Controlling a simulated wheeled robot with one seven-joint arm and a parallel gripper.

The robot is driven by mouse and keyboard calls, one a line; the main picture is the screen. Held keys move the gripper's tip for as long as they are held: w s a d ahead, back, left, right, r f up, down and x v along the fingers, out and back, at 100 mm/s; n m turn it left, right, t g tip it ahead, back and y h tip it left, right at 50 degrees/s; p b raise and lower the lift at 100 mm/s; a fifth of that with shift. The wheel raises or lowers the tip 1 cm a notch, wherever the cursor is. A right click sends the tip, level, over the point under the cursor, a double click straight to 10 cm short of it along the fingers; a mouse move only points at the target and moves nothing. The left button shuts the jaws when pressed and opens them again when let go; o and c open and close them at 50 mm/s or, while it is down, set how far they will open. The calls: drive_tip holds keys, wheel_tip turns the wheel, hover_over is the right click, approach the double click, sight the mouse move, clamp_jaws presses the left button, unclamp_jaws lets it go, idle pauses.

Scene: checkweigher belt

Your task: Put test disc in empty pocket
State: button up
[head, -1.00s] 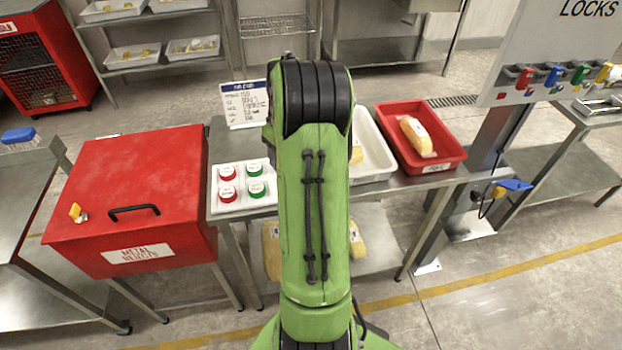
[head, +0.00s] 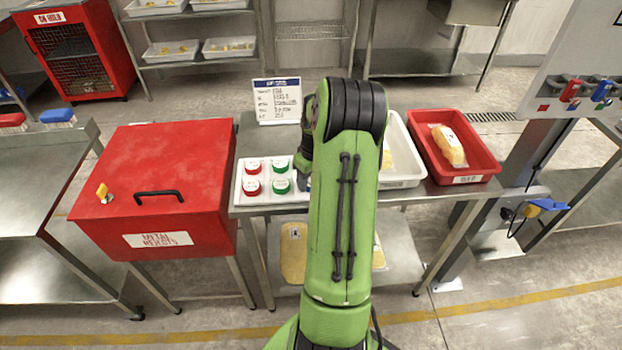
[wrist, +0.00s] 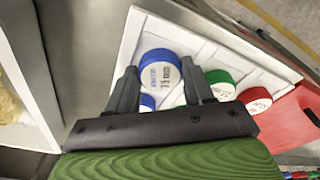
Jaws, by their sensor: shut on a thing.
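The test disc (wrist: 160,68) is blue-rimmed with a white lettered face. In the wrist view my gripper (wrist: 160,88) is shut on it, with one dark finger on each side. The white disc tray (wrist: 150,27) lies below and behind it. The tray (head: 240,194) also shows in the head view, with two red discs (head: 252,187) and two green discs (head: 281,186). Part of another blue disc (wrist: 147,101) shows between the fingers. My arm hides the tray's right end in the head view. The empty pocket cannot be made out; the held disc and fingers cover part of the tray.
A red metal rejects box (head: 150,170) stands left of the tray. A white bin (head: 402,160) and a red bin (head: 480,165) holding a yellow pack (head: 448,145) are to the right. A sign (head: 278,100) stands behind the tray.

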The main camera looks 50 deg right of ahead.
drive_tip(key=o, duration=1.1)
drive_tip(key=shift+s+a+f, duration=0.15)
drive_tip(key=shift+a+f, duration=0.05)
drive_tip(key=shift+f, duration=0.1)
wheel_tip(320, 180, up, 13)
drive_tip(key=s+p, duration=0.1)
drive_tip(key=p, duration=0.2)
drive_tip(key=w+a+r, duration=0.2)
drive_tip(key=a+r, duration=0.3)
drive_tip(key=a, duration=0.3)
drive_tip(key=s+a+r+n+t+h, duration=0.15)
drive_tip(key=a+r, duration=0.35)
drive_tip(key=a, duration=0.8)
drive_tip(key=s+a, duration=0.3)
drive_tip(key=a, duration=0.1)
drive_tip(key=s+a+n+t+y, duration=0.1)
drive_tip(key=s+a, duration=0.3)
drive_tip(key=a, duration=0.1)
drive_tip(key=s+a+t+y, duration=0.1)
drive_tip(key=s+a, duration=0.3)
drive_tip(key=shift+s+a+r+n+t, duration=0.15)
drive_tip(key=shift+s+r+n+t, duration=0.05)
drive_tip(key=shift+n+t, duration=0.05)
